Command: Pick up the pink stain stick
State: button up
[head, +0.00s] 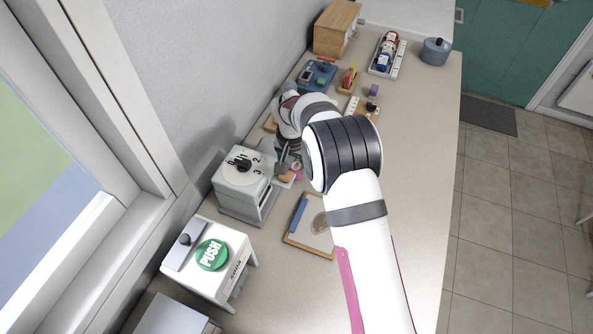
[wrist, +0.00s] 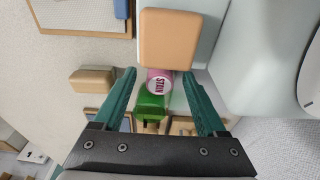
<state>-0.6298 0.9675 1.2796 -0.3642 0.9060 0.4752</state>
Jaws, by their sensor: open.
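The pink stain stick (wrist: 159,82), with a white round label reading STAIN, shows in the wrist view between the tips of my gripper (wrist: 158,79). The two teal fingers are spread apart on either side of it, and I see a gap to each finger. A tan block (wrist: 168,38) lies just beyond it and a green block (wrist: 150,106) just on the near side; both overlap it in the picture. In the head view my gripper (head: 284,162) is beside the dial box, and a small pink patch (head: 297,167) shows next to it, partly hidden by my arm.
A pale dial box (head: 243,180) stands close on the left of my gripper in the head view. A white stand with a green PUSH button (head: 211,254) and a framed board (head: 312,225) are nearer. A blue tray (head: 318,73) is farther back.

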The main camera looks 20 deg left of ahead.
aim_at(298, 164)
jog(key=shift+f, duration=0.45)
grip_shut()
jog(key=shift+r, duration=0.1)
notch_tip(298, 164, up, 4)
jog(key=shift+w+d+r, duration=0.1)
jog(key=shift+r, duration=0.05)
jog(key=d+r, duration=0.6)
jog(key=d, duration=0.5)
jog(key=shift+w+d+r, duration=0.25)
jog(key=shift+r, duration=0.05)
